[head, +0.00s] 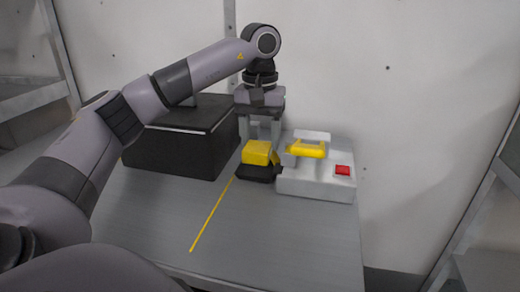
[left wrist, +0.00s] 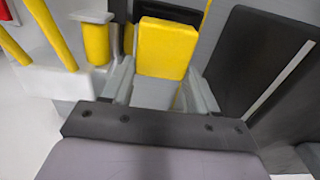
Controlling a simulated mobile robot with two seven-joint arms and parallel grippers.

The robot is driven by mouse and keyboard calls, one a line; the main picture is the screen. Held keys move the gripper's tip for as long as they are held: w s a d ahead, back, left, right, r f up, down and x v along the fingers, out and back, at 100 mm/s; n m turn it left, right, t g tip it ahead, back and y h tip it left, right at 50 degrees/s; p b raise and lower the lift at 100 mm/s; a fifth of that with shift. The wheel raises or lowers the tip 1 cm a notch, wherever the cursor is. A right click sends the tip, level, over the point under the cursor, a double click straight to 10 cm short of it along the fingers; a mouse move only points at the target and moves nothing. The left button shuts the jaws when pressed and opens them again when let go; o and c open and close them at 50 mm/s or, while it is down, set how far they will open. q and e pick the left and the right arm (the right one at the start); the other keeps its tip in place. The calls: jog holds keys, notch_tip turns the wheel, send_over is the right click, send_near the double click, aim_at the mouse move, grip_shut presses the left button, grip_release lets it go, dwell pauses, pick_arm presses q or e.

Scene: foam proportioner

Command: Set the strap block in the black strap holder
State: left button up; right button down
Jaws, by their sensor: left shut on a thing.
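The yellow strap block (head: 257,150) is between the fingers of my left gripper (head: 260,138), which points down and is shut on it. The block also shows in the left wrist view (left wrist: 166,48), with a finger on either side. The black strap holder (head: 258,173) is directly below the block on the table, and its dark edge shows past the block in the left wrist view (left wrist: 172,11). Block and holder overlap in the head view; I cannot tell whether the block rests inside it. My right gripper is out of view.
A white unit (head: 315,183) with a yellow handle (head: 306,150) and a red button (head: 342,170) stands close to the holder's right. A large black box (head: 175,150) stands to the left. The grey table's front (head: 270,240) is clear, with a yellow line (head: 212,214). A wall is behind.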

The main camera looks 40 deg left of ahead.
aim_at(260, 142)
pick_arm(q)
jog(key=shift+f, duration=1.35)
jog(key=shift+f, duration=0.25)
jog(key=o, duration=1.1)
notch_tip(260, 142, up, 13)
jog(key=p, duration=0.4)
jog(key=shift+f, duration=0.2)
